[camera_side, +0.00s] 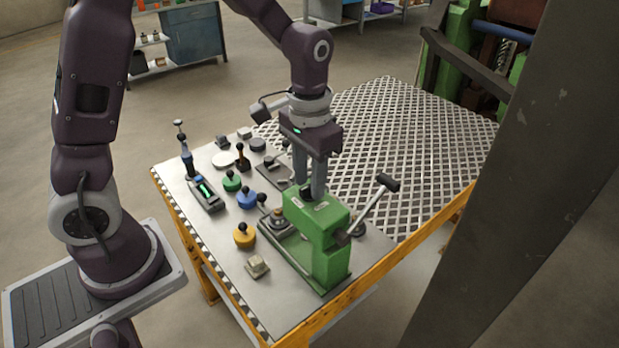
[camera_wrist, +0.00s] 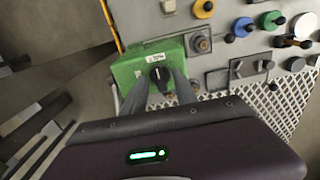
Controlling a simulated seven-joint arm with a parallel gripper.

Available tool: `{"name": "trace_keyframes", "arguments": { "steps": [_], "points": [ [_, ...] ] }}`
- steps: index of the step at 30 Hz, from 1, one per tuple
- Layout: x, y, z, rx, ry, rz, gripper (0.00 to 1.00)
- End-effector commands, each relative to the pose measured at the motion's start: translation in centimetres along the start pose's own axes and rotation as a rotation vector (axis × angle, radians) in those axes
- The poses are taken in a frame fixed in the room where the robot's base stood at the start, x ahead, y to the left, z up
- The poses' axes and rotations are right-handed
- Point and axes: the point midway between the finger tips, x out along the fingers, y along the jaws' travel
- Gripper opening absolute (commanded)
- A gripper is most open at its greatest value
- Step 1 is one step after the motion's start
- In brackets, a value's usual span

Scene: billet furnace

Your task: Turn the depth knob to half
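A black knob (camera_wrist: 158,74) sits on top of the green machine (camera_wrist: 124,72), which also shows in the side view (camera_side: 330,260). A small white label (camera_wrist: 155,58) lies beside the knob; its text is too small to read, and I cannot tell the knob's setting. My gripper (camera_wrist: 159,76) points down over the machine, with one finger on either side of the knob in the wrist view. The fingers are apart, with narrow gaps showing beside the knob. In the side view my gripper (camera_side: 308,190) is at the machine's top, and its fingers partly hide the knob.
A lever with a black handle (camera_side: 388,183) rises on the machine's right side. Blue (camera_side: 247,198), green (camera_side: 232,181) and yellow (camera_side: 244,235) round knobbed pieces stand to the left. The perforated table top (camera_side: 400,130) behind is clear. A dark post (camera_side: 500,190) stands at right.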

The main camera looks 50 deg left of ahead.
Motion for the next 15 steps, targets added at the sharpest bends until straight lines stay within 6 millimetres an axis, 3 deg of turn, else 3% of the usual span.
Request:
{"name": "trace_keyframes", "arguments": {
  "steps": [9, 15],
  "points": [
    [-5.9, 0.0, -0.1, 0.0, 0.005, 0.0, 0.35],
    [-6.9, 0.0, 0.0, 0.0, 0.001, 0.0, 0.35]
  ]
}}
